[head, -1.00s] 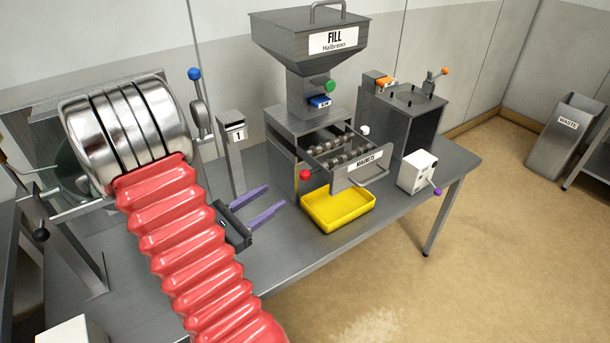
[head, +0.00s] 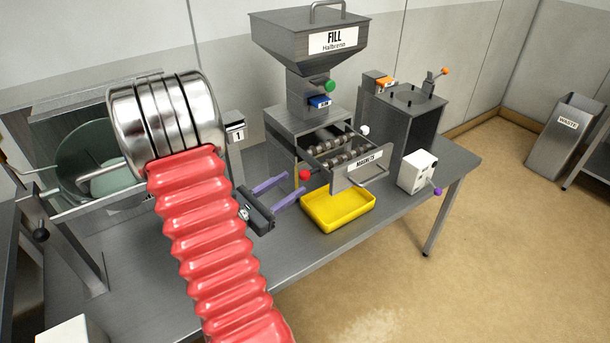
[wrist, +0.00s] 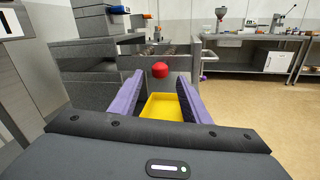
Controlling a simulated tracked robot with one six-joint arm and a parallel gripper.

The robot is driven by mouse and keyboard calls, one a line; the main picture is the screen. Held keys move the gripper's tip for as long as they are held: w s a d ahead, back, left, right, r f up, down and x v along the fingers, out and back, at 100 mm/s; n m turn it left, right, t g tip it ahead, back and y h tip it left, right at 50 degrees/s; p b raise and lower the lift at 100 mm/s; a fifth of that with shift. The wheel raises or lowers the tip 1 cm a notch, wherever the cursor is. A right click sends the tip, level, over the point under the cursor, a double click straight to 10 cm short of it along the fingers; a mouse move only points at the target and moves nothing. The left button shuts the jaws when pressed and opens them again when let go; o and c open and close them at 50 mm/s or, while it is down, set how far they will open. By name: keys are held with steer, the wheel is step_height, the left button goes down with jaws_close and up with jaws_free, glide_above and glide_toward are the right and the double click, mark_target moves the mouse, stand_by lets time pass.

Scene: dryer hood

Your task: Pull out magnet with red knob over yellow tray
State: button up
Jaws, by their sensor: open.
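The magnet drawer (head: 362,172), labelled MAGNETS, stands pulled out of the grey housing under the FILL hopper (head: 318,40), with magnet bars visible inside it. The red knob (head: 305,175) is on the drawer's left side; in the wrist view the red knob (wrist: 160,69) is ahead, between the finger lines. The yellow tray (head: 338,222) sits on the table below the drawer; part of it (wrist: 160,113) shows between the fingers. My gripper (head: 287,190) has purple fingers, open and empty, pointing at the knob from the left. In the wrist view my gripper (wrist: 160,88) appears just short of the knob.
A white box with a purple-knobbed lever (head: 418,172) stands right of the tray. A grey box (head: 408,120) is behind it. A post marked 1 (head: 235,132) is near my arm. A waste bin (head: 565,140) stands far right, past open floor.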

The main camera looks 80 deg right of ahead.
mark_target(301, 178)
steer(key=shift+x, duration=3.35)
jaws_close()
